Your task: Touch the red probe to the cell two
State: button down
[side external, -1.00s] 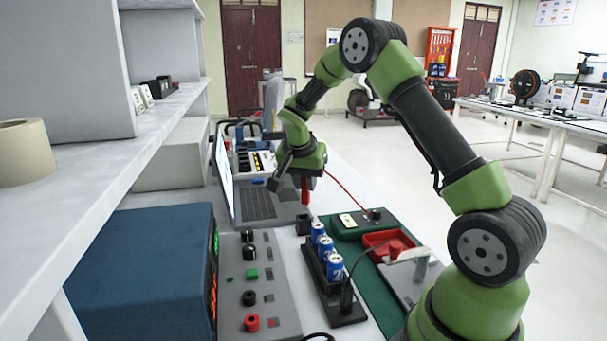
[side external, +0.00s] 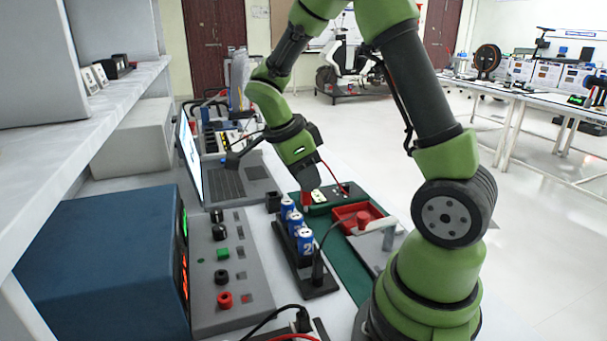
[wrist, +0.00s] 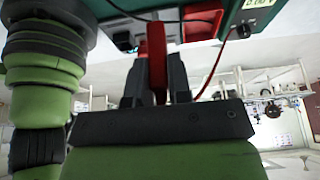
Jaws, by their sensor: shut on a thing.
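My gripper (side external: 312,184) points down and is shut on the red probe (side external: 306,199), beyond and slightly right of the cell row. In the wrist view the red probe (wrist: 156,55) stands between the two dark fingers (wrist: 153,88). Its tip is not clear, and I cannot tell whether it touches anything. Three blue cells stand upright in a black holder (side external: 318,285): a far one (side external: 287,208), a middle one (side external: 295,223) and a near one (side external: 304,242). The near one seems to bear a "2". A red lead (wrist: 214,70) runs to the meter (wrist: 243,30).
A black block (side external: 273,202) sits beyond the holder. A red tray (side external: 352,219) and a grey plate (side external: 378,248) lie to the right on the green mat (side external: 350,272). A grey control panel (side external: 232,300), blue supply (side external: 100,265) and laptop (side external: 235,185) stand left.

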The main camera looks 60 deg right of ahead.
aim_at(306, 204)
jog(key=shift+f, duration=0.15)
jog(key=shift+f, duration=2)
jog(key=shift+f, duration=0.35)
dwell(0.4)
jog(key=shift+r, duration=3)
